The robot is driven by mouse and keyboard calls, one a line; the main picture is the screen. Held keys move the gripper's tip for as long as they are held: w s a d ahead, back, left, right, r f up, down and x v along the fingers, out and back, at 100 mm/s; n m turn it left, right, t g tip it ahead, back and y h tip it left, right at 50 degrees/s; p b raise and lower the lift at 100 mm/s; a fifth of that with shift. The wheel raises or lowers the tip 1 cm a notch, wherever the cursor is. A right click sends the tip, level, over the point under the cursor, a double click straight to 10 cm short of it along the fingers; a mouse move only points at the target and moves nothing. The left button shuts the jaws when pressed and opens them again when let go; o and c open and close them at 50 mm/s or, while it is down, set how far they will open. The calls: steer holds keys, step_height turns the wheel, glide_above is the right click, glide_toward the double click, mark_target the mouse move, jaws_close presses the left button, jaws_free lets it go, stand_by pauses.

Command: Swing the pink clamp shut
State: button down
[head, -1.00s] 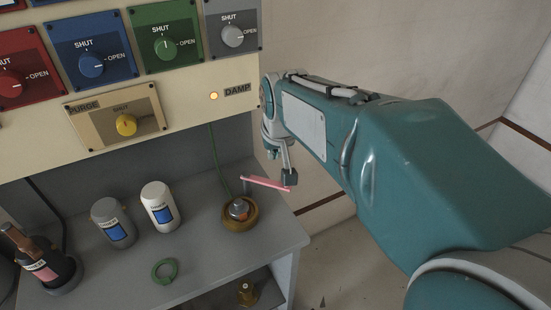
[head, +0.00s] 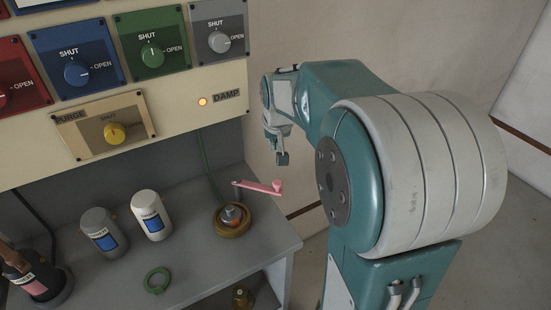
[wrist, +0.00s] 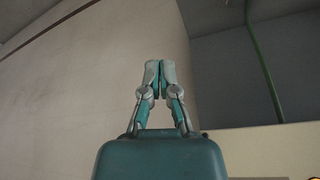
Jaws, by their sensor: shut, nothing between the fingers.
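The pink clamp (head: 260,187) is a thin arm on a short post (head: 235,190) at the back right of the grey bench. It points out to the right, past a brown round base with a metal and orange piece (head: 232,219). In the head view my gripper (head: 282,160) is above the clamp's free end, with a gap between them in the picture. In the wrist view my gripper (wrist: 160,65) is shut and empty, its fingertips together. The clamp is not in the wrist view.
Two canisters (head: 151,215), a green ring (head: 157,281) and a dark bottle (head: 22,266) stand or lie on the bench (head: 195,262) to the left. The panel with knobs (head: 190,80) is above. A green cable (head: 206,165) runs down behind the clamp. Open floor is at right.

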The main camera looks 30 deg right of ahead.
step_height(320, 180, down, 9)
steer(key=shift+s+a, duration=0.15)
steer(key=shift+s, duration=0.3)
stand_by(0.6)
